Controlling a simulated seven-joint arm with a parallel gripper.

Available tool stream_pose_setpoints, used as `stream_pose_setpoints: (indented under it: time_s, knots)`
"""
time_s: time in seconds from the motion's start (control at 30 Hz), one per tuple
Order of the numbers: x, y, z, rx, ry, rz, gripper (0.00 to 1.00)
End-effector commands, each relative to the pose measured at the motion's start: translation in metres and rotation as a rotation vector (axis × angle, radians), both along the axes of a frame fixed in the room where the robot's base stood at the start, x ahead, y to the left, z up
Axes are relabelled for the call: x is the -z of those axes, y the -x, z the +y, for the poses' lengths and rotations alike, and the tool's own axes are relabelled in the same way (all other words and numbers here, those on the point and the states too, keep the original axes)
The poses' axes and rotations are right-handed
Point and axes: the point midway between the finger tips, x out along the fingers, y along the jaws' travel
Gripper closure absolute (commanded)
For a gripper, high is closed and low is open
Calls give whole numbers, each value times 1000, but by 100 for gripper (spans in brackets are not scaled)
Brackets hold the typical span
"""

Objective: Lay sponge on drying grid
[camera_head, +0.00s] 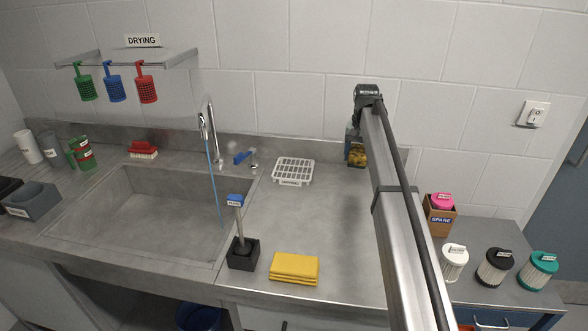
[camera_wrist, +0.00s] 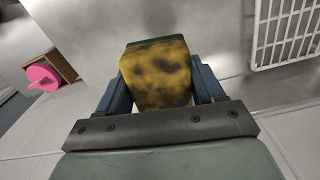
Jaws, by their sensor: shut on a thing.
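The sponge (camera_wrist: 158,76) is yellow with dark blotches and a green layer along its far edge. My gripper (camera_wrist: 155,85) is shut on it, with one blue finger on each side. In the head view the sponge (camera_head: 357,155) shows below the end of my arm, near the back wall; my arm partly hides it. The drying grid (camera_head: 293,171) is a white slatted rack on the counter between the sink and my gripper. It holds nothing. In the wrist view part of the grid (camera_wrist: 284,35) shows at the upper right, apart from the sponge.
Folded yellow cloths (camera_head: 294,267) and a brush in a black holder (camera_head: 243,254) stand at the counter front. The sink (camera_head: 150,210) and tap (camera_head: 212,135) are left of the grid. A box marked SPARE (camera_head: 440,218) stands at right.

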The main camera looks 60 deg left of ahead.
Motion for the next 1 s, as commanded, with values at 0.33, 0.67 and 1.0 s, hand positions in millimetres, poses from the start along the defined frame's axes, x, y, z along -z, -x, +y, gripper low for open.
stream_pose_setpoints:
  time_s: [0.33,0.67,1.0]
  knots:
    - [-23,84,123,-96,0,0,61]
    - [-33,132,173,-140,1,0,61]
    - [2,137,175,-143,2,1,61]
